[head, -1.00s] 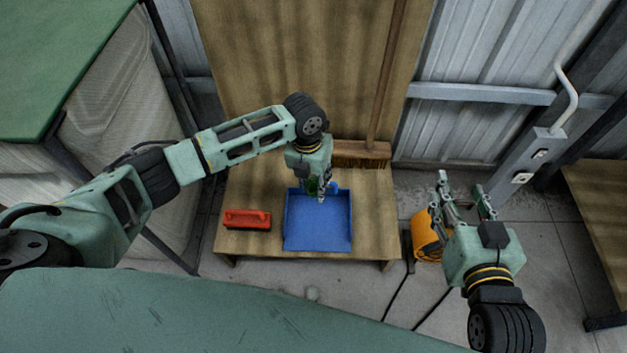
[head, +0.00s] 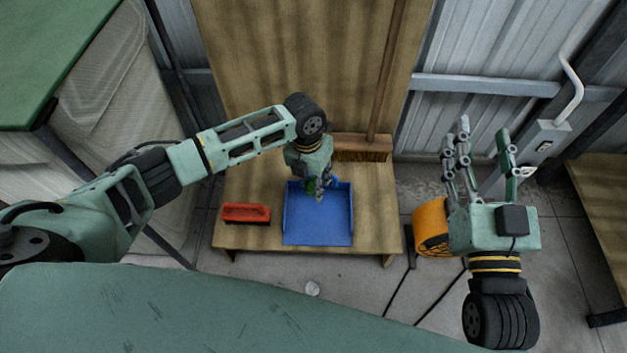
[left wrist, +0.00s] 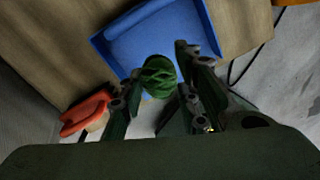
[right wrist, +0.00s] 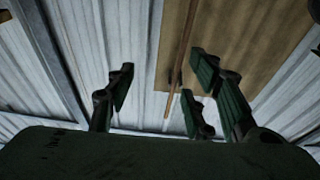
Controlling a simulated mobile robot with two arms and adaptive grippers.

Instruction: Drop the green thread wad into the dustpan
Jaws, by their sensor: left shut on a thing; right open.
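The green thread wad (left wrist: 158,77) is a ribbed dark green ball held between the fingers of my left gripper (left wrist: 152,92) in the left wrist view. In the head view, a bit of the wad (head: 311,185) shows beside my left gripper (head: 322,190), at the back edge of the blue dustpan (head: 318,225). The dustpan also shows behind the wad in the left wrist view (left wrist: 150,38). I cannot tell the exact height of the wad above the pan. My right gripper (head: 484,145) is open and empty, off to the right, fingers pointing up in the picture.
A red brush (head: 246,213) lies left of the dustpan on the wooden platform (head: 375,215). A broom (head: 362,148) leans against the board behind. An orange round object (head: 431,228) with black cables is on the floor beside my right gripper.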

